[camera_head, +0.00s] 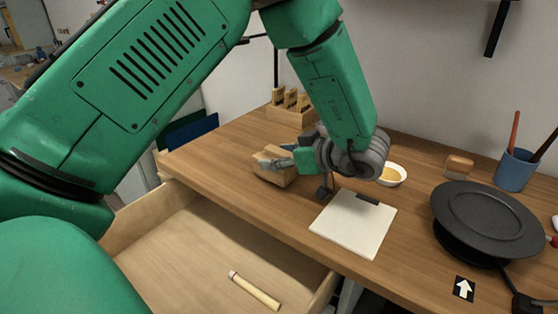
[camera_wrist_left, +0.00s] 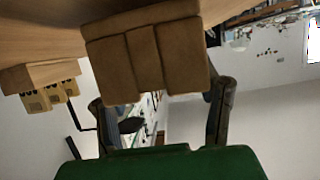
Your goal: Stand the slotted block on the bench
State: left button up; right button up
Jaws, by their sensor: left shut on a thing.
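The slotted block (camera_head: 272,174) is a brown wooden block near the left back part of the wooden bench (camera_head: 240,175). My left gripper (camera_head: 277,160) is shut on it. In the left wrist view the block (camera_wrist_left: 150,58) fills the upper middle, with grooves running across its face, between the two dark fingers (camera_wrist_left: 160,105). The block is at or just above the bench top; I cannot tell whether it touches. The gripper hides part of it in the head view. My right gripper is not in view.
A wooden holder with several upright pieces (camera_head: 290,108) stands behind. To the right are a white pad (camera_head: 353,224), a small bowl (camera_head: 393,175), a blue cup (camera_head: 514,172) and a black turntable (camera_head: 487,218). An open drawer (camera_head: 200,262) in front holds a pale stick (camera_head: 256,291).

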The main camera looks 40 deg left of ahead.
pick_arm(q)
jog(key=shift+w+a+f, duration=0.1)
jog(key=shift+a+f, duration=0.25)
jog(key=shift+a, duration=0.1)
jog(key=o, duration=1.3)
jog(key=shift+a, duration=0.25)
jog(key=shift+d+r, duration=0.1)
jog(key=shift+d, duration=0.35)
jog(key=p+v, duration=0.1)
jog(key=v, duration=1)
jog(key=shift+a, duration=0.1)
jog(key=shift+d+r, duration=0.2)
jog(key=shift+d, duration=0.3)
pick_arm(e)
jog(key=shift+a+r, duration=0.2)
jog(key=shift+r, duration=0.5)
pick_arm(q)
jog(key=shift+a+p, duration=0.15)
jog(key=shift+p, duration=0.15)
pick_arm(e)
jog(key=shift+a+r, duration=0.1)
